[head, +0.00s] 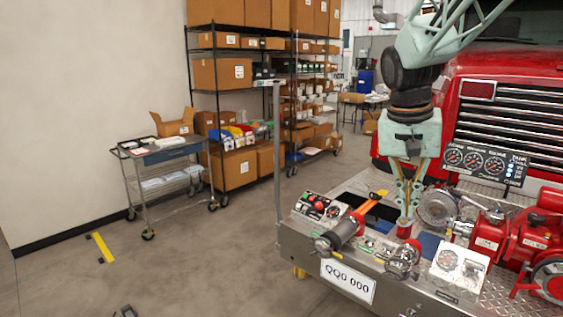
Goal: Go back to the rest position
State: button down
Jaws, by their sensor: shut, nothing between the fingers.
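My gripper (406,220) hangs pointing down from my arm at the right of the head view. Its fingers are closed together with nothing visible held between them. The fingertips are just above a small red part (404,231) on the bumper pump panel; I cannot tell whether they touch it. The bumper deck (300,236) is metal, with a plate reading QQ0 000 on its front.
A red fire truck (500,70) with a chrome grille stands behind the deck. A gauge panel (487,162), a red pump (505,235) and an orange-handled nozzle (345,230) crowd my gripper.

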jog(key=s+a+f+n+b, duration=0.1)
jog(key=s+a, duration=0.2)
jog(key=s, duration=0.9)
jog(key=s+a+f+n+t+y+b, duration=0.1)
jog(key=s+a+n+b, duration=0.1)
jog(key=s, duration=1)
jog(key=s+a+n+t+y+b, duration=0.1)
jog(key=s+a, duration=0.3)
jog(key=s, duration=0.8)
jog(key=shift+a+f+n+b, duration=0.3)
jog(key=shift+a+f+n, duration=0.1)
jog(key=shift+n, duration=0.3)
